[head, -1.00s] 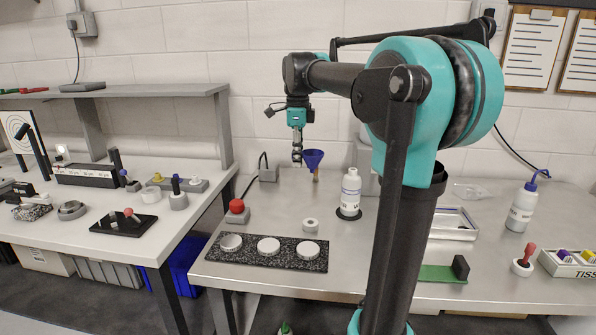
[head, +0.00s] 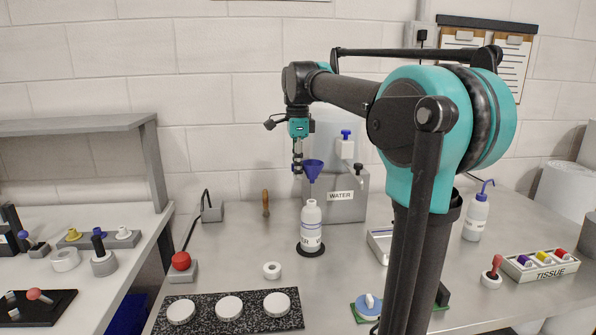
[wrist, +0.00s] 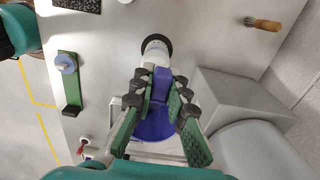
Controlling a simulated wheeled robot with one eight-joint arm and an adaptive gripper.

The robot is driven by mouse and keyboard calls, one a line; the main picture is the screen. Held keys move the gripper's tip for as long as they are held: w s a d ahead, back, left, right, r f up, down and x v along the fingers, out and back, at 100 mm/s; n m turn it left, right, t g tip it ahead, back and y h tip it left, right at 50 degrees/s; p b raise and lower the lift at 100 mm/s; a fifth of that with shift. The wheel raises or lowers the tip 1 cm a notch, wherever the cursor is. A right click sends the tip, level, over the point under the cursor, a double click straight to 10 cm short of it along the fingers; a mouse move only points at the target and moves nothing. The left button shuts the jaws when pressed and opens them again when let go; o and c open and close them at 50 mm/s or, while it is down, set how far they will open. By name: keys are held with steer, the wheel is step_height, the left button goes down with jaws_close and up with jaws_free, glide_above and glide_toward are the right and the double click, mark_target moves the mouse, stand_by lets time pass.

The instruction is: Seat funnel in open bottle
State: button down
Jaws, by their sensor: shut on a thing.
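My gripper (head: 298,170) points down and is shut on the blue funnel (head: 313,168), which is upright with its spout down. In the wrist view the fingers (wrist: 160,84) close on the funnel's tab, and its blue cone (wrist: 154,130) shows below them. The white open bottle (head: 311,228) stands upright on a round black pad (head: 310,252). In the head view the spout's lower end lines up with the bottle mouth.
A grey WATER tank (head: 345,208) with a tap stands behind the bottle. A white ring (head: 272,270) and a black speckled mat (head: 200,325) with white lids lie in front.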

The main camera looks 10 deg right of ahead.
steer(key=shift+f, duration=2.6)
steer(key=shift+f, duration=1.15)
steer(key=c, duration=1.4)
jaws_free()
steer(key=shift+c, duration=0.2)
steer(key=shift+r, duration=0.1)
